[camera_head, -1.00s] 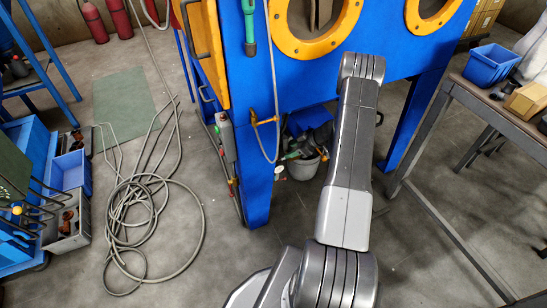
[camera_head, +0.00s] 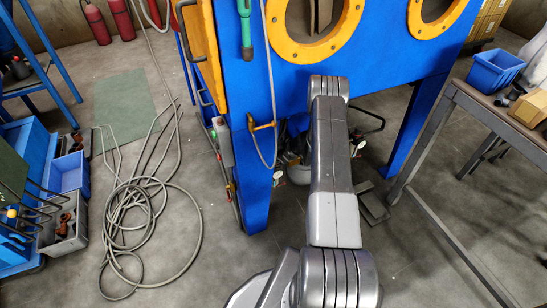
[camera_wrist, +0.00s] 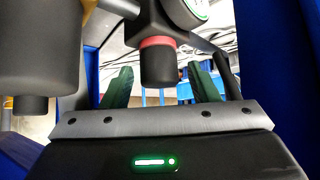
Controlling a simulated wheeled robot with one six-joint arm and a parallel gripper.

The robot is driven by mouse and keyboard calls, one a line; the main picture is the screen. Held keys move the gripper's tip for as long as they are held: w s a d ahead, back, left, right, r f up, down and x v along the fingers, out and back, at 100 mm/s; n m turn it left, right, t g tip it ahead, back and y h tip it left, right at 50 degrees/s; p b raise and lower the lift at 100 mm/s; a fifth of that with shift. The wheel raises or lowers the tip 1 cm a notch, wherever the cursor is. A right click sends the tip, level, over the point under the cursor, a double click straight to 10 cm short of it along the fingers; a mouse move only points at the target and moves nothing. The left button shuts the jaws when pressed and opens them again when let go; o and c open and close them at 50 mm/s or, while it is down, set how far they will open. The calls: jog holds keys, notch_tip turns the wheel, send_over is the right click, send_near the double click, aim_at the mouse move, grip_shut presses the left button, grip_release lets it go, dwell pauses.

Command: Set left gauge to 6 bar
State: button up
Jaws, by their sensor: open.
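In the wrist view, my gripper (camera_wrist: 160,88) is open, with one green finger on each side of a dark knob (camera_wrist: 158,65) with a red ring. I cannot tell whether the fingers touch it. Part of a round gauge (camera_wrist: 190,10) with a white and green edge shows above the knob; its needle and scale cannot be read. In the head view, a small pale gauge-like disc (camera_head: 278,176) sits low beside the blue cabinet leg, and another pale disc (camera_head: 360,146) shows right of my arm. My gripper is hidden behind my arm there.
The blue blast cabinet (camera_head: 290,85) with orange round ports stands over this spot. A dark cylinder (camera_wrist: 30,50) is close at left in the wrist view. A coiled hose (camera_head: 150,215) lies on the floor at left. A workbench (camera_head: 480,110) stands at right.

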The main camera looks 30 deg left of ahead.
jog(key=c, duration=1)
jog(key=shift+o, duration=0.2)
jog(key=shift+a+m+t+b, duration=0.1)
jog(key=shift+m+t+b, duration=0.95)
jog(key=shift+m+t, duration=0.55)
jog(key=shift+m+b, duration=0.45)
jog(key=shift+m, duration=0.25)
jog(key=shift+t, duration=0.3)
jog(key=o, duration=1)
jog(key=shift+c, duration=0.2)
